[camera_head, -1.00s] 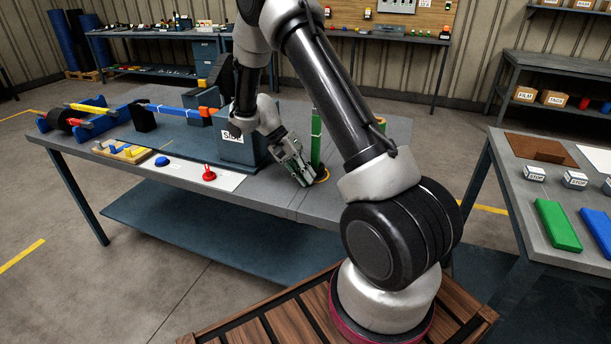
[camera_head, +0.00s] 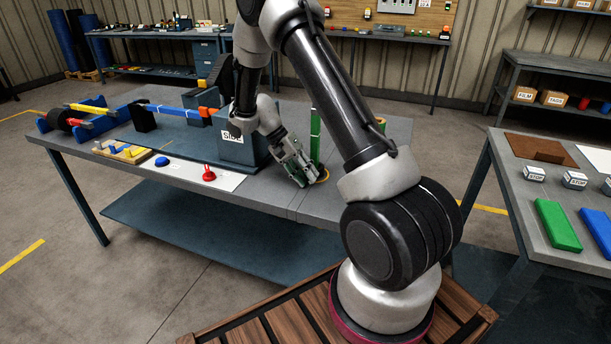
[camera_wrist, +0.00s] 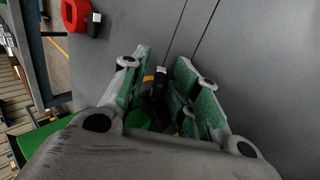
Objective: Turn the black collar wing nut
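My gripper (camera_head: 306,182) points down at the table just left of a green upright post (camera_head: 316,138). In the wrist view my gripper (camera_wrist: 160,62) has its two green-padded fingers apart. A small black part (camera_wrist: 158,88) with a white tag and some yellow beside it lies between and below the fingers. It looks like the black collar wing nut, but it is mostly in shadow, and I cannot tell its wings or any finger contact. In the head view my fingers hide it; a yellow ring (camera_head: 323,176) shows beside them.
The grey block marked with a sign (camera_head: 238,146) stands left of my gripper. A red knob (camera_head: 208,173) and a blue knob (camera_head: 162,161) sit near the table's front edge. A red piece (camera_wrist: 78,17) shows in the wrist view. The tabletop right of my gripper is mostly clear.

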